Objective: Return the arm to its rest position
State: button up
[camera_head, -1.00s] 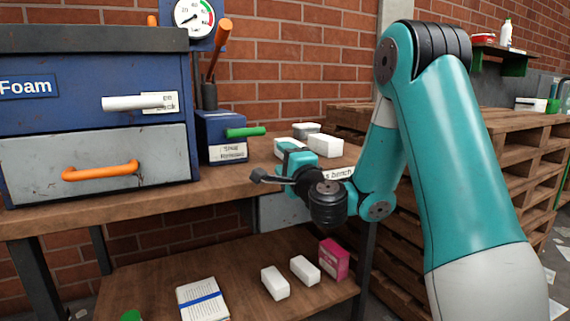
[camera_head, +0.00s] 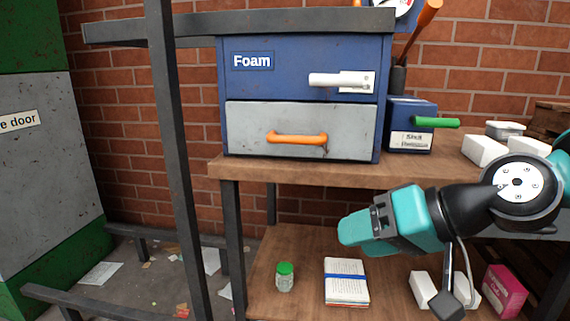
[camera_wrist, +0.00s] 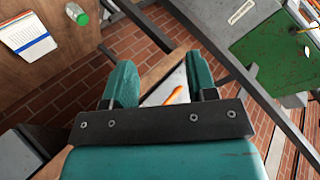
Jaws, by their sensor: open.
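My gripper (camera_head: 352,230) is teal and points left in the head view, in front of the wooden bench (camera_head: 300,174) and above its lower shelf. In the wrist view my gripper (camera_wrist: 162,82) shows two teal fingers standing apart, with nothing between them but background. My arm's black and teal joints run off the right edge of the head view. The rest of the arm is out of view.
A blue cabinet (camera_head: 290,62) labelled Foam stands on the bench, with a grey drawer (camera_head: 250,125) below. A jar (camera_head: 285,278), a notebook (camera_head: 346,282), white boxes and a pink box (camera_head: 504,290) lie on the lower shelf. A dark post (camera_head: 172,150) stands at left.

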jog(key=s+d+f+n+g+h+p, duration=0.1)
jog(key=s+d+n+g+h, duration=0.15)
jog(key=s, duration=0.45)
jog(key=s+d+f+n+g+h+p, duration=0.1)
jog(key=s+d+n+g+h, duration=0.15)
jog(key=s, duration=0.35)
notch_tip(320, 180, up, 34)
jog(key=a+p, duration=0.1)
jog(key=p, duration=3.2)
jog(key=shift+r+m+h+p, duration=0.15)
jog(key=shift+m+h+p, duration=0.15)
jog(key=shift+s, duration=0.1)
